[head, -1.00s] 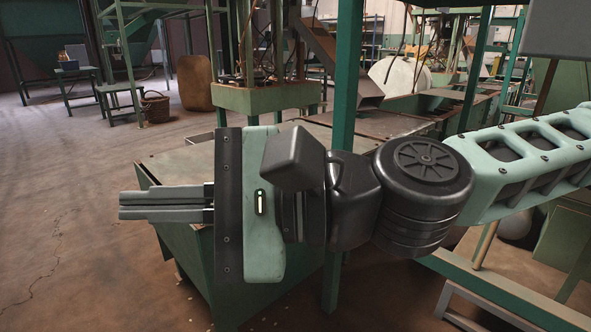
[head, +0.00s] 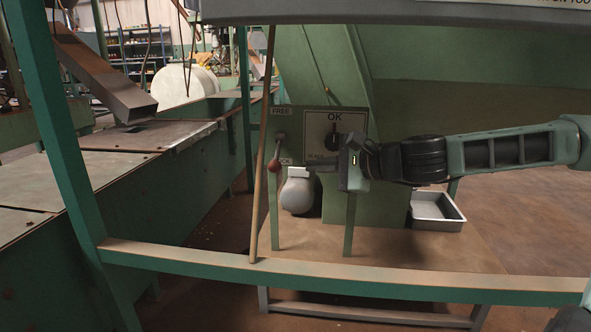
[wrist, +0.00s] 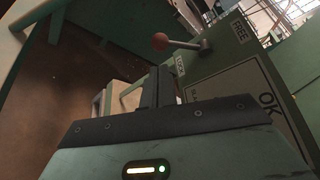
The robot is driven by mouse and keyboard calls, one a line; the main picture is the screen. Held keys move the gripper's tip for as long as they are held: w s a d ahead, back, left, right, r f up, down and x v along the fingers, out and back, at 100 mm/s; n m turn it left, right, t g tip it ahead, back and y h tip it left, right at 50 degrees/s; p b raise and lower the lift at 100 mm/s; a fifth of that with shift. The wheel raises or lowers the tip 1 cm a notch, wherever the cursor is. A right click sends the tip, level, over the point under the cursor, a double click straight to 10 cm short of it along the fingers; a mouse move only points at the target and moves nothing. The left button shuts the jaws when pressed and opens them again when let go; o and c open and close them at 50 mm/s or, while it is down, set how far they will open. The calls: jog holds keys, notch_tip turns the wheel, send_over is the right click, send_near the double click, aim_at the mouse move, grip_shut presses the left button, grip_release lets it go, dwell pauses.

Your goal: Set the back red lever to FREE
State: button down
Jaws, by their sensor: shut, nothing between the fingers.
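One red-knobbed lever (head: 275,166) shows in the head view on the green panel. It hangs down from its pivot, below the FREE label (head: 281,111) and beside the LOCK label (head: 287,161). My gripper (head: 312,168) is to its right, with fingers pointing left and apart from the knob. In the wrist view the red knob (wrist: 160,41) sits beyond my shut, empty fingertips (wrist: 161,72). There the FREE label (wrist: 240,30) is at upper right and the LOCK label (wrist: 180,65) is near the fingertips.
A sign reading OK (head: 322,128) with a black knob is on the panel. A thin brown pole (head: 262,150) stands just left of the lever. A green rail (head: 350,275) crosses the front. A rounded grey object (head: 297,195) and a grey tray (head: 437,208) are lower.

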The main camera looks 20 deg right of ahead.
aim_at(278, 154)
jog(key=d+b+x, duration=0.1)
jog(key=b+x, duration=0.5)
jog(key=x, duration=0.3)
jog(key=shift+w+f+b, duration=0.3)
jog(key=shift+w, duration=0.15)
jog(key=shift+d+r+p, duration=0.1)
jog(key=shift+r+p, duration=0.05)
jog(key=shift+p, duration=0.2)
jog(key=shift+r+m+p, duration=0.15)
jog(key=shift+m+p, duration=0.25)
jog(key=shift+p, duration=0.45)
